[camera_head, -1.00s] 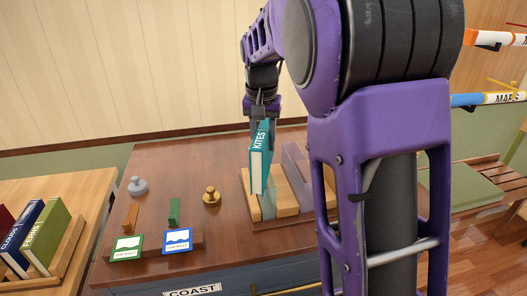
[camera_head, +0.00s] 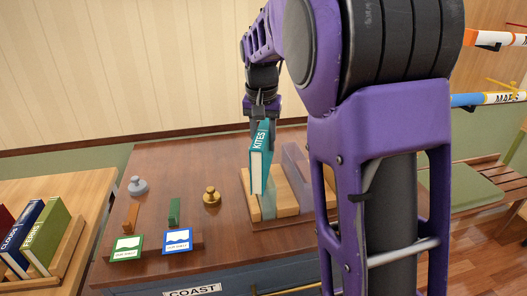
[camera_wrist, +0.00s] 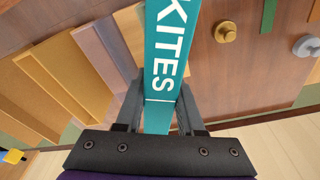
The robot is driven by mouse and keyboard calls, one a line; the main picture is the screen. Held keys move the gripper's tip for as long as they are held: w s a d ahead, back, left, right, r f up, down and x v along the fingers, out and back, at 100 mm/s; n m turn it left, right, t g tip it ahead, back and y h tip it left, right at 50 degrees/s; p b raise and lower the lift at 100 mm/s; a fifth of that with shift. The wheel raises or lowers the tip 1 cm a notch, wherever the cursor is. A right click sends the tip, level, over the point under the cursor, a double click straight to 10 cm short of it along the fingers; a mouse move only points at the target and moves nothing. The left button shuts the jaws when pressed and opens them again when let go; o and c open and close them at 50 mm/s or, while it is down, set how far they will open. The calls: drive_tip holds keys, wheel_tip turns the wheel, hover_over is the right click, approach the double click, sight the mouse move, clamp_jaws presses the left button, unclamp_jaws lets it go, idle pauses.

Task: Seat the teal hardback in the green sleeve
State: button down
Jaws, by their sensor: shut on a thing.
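The teal hardback (camera_head: 261,158), with KITES on its spine, is upright in my gripper (camera_head: 262,119) above the dark wooden top. My gripper is shut on its upper end. The wrist view shows the teal spine (camera_wrist: 165,60) between the two fingers (camera_wrist: 158,112). Below the book in the head view is a pale greenish see-through strip (camera_head: 268,207) between tan wooden blocks; this looks like the green sleeve. The book hides much of it. I cannot tell whether the book's lower end is inside it or just above it.
A brass knob weight (camera_head: 211,196) and a grey one (camera_head: 138,187) stand left of the blocks. Green-edged (camera_head: 126,246) and blue-edged (camera_head: 178,241) cards stand in front. Other books (camera_head: 45,235) stand at far left.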

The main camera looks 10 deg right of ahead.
sight(261, 123)
drive_tip(key=shift+r, duration=0.2)
idle(0.4)
wheel_tip(261, 123, up, 8)
drive_tip(key=shift+r+p, duration=0.15)
drive_tip(key=shift+p, duration=0.6)
drive_tip(key=shift+r, duration=0.35)
drive_tip(key=shift+w+n+p, duration=0.25)
drive_tip(key=shift+n+p, duration=0.1)
drive_tip(key=shift+n, duration=0.05)
drive_tip(key=n, duration=0.1)
drive_tip(key=w+f+n, duration=0.1)
drive_tip(key=w+f+n+p, duration=0.1)
drive_tip(key=shift+w+f+n+y, duration=0.15)
drive_tip(key=shift+w+n+y, duration=0.15)
drive_tip(key=shift+y, duration=0.1)
drive_tip(key=shift+s, duration=0.1)
drive_tip(key=shift+f+b, duration=1.7)
drive_tip(key=shift+f, duration=1.2)
